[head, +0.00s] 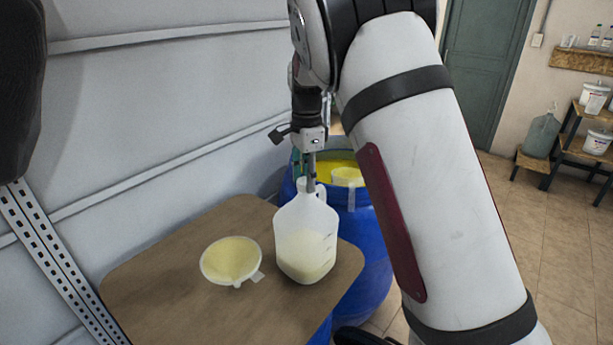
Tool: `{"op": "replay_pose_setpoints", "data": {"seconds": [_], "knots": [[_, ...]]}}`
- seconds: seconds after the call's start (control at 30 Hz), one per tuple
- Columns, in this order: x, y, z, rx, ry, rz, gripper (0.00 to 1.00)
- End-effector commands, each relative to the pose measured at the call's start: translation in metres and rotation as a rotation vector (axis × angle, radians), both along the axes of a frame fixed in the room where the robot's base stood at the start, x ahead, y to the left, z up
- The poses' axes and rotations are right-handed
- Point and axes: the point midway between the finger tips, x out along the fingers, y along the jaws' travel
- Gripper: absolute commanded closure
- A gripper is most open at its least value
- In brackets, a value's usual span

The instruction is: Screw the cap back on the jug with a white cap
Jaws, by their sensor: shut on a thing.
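The translucent white jug (305,243) stands upright near the right edge of the brown table, partly filled with a pale yellow liquid. My gripper (311,184) points down at the top of the jug, by its neck and handle. Its jaws are shut on what appears to be the small white cap (301,185) at the jug's mouth. The fingers hide part of the cap. I cannot tell how far it is seated on the neck.
A pale yellow funnel (231,260) lies on the brown tabletop (170,295), left of the jug. A blue drum (368,235) with yellow contents stands close behind the table. A pale wall (150,110) runs along the left. My arm covers much of the right.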

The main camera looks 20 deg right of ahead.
Motion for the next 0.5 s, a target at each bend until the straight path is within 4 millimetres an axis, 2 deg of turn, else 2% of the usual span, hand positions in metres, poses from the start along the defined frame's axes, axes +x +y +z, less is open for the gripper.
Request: {"op": "replay_pose_setpoints", "data": {"seconds": [0.23, 0.5], "knots": [[-0.001, 0.0, -0.0003, -0.001, 0.003, -0.062, 0.73], [-0.0012, 0.0005, -0.0001, -0.001, 0.002, -0.408, 0.73]]}}
